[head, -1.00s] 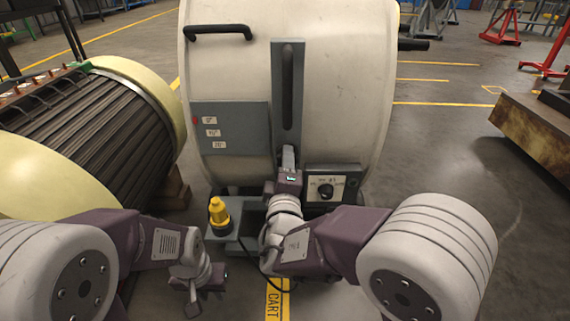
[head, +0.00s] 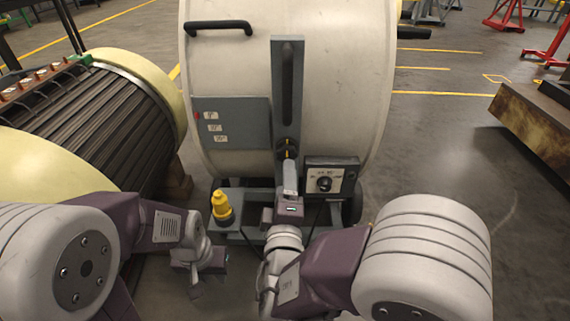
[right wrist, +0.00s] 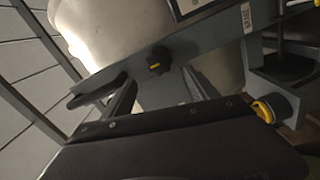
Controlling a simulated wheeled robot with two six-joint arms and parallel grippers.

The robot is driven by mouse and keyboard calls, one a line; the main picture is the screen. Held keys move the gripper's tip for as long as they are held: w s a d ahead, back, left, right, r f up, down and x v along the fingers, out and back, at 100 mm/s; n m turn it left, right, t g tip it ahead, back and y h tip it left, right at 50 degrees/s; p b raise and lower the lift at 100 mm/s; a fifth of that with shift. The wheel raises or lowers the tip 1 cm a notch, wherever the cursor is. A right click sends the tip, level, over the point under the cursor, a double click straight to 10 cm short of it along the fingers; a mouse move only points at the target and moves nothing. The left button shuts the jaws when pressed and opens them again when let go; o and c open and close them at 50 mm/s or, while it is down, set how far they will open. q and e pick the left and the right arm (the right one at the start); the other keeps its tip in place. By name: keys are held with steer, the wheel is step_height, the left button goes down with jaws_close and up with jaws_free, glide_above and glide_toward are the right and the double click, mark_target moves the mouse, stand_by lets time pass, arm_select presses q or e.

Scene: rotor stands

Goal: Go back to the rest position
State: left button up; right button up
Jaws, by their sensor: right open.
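My right gripper (head: 290,172) is in front of the big pale drum (head: 345,80), just below a black knob with a yellow mark (head: 287,150) at the foot of the slotted grey plate (head: 299,60). In the right wrist view its two fingers (right wrist: 160,85) are spread with nothing between them, and the knob (right wrist: 158,60) is beyond them, apart from the fingers. My left gripper (head: 195,280) hangs low at the left of the cart, pointing down. Nothing shows in it, and its fingers are too small to judge.
The drum's cart carries a yellow-topped plug (head: 221,205) and a dial box (head: 331,178). A ribbed rotor with cream ends (head: 95,110) stands close on the left. A rusty block (head: 540,130) is at the right. Open floor (head: 440,150) lies between drum and block.

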steer(key=shift+s, duration=0.3)
